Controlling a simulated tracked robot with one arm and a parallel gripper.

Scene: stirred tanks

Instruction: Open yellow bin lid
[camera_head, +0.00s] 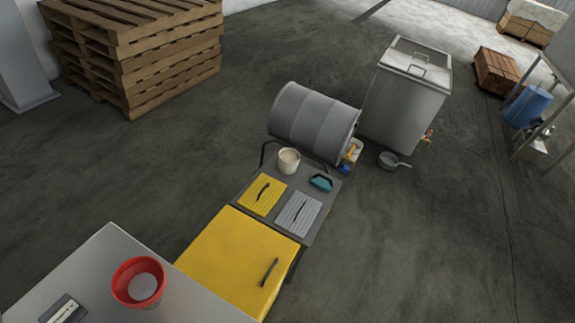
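A large yellow bin lid (235,255) lies flat and looks shut, in the lower middle of the view. A dark bar handle (269,271) sits near its right edge. The inside of the bin is hidden. My gripper does not show in this view, so its distance from the lid cannot be told.
A grey bench (105,262) with a red bucket (138,282) stands at lower left. A dark table (322,168) behind the lid bears small yellow (275,201) and grey (290,221) panels, a cup (288,161) and a teal-handled item (321,183). Beyond are a drum (310,118) and a tank (402,105).

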